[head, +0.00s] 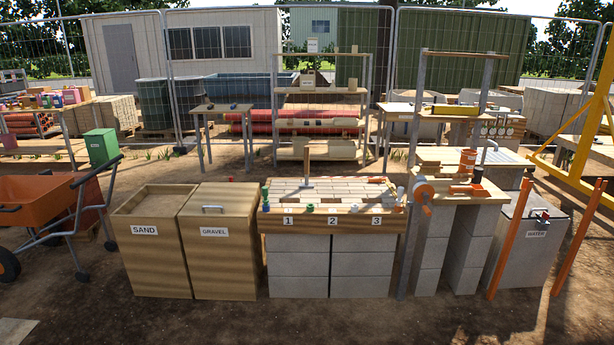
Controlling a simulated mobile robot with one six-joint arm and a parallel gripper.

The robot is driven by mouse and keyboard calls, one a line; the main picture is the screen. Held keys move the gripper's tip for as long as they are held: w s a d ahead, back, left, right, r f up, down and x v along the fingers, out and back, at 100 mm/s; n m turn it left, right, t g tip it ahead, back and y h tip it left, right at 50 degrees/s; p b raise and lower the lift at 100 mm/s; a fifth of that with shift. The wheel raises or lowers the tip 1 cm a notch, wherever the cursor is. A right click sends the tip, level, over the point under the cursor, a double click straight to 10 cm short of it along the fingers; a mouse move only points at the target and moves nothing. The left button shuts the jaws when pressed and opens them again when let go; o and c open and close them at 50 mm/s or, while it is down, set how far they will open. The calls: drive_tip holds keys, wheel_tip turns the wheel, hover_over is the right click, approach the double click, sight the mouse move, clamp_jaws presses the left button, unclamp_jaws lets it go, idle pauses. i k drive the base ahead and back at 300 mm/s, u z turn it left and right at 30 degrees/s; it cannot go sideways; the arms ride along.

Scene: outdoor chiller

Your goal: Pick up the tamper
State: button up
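A tool with an upright wooden handle, which looks like the tamper (306,162), stands on the paved top of the middle workbench (336,208). It is left of the middle of the top, towards the back. Its lower end is too small to make out clearly. My gripper is not in this view, so I cannot tell its state or what it holds.
Bins marked sand (145,264) and gravel (217,265) stand left of the bench. An orange wheelbarrow (40,200) is far left. Bare ground in front is clear.

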sight(306, 148)
drive_tip(key=i, duration=3.25)
drive_tip(key=z, duration=0.05)
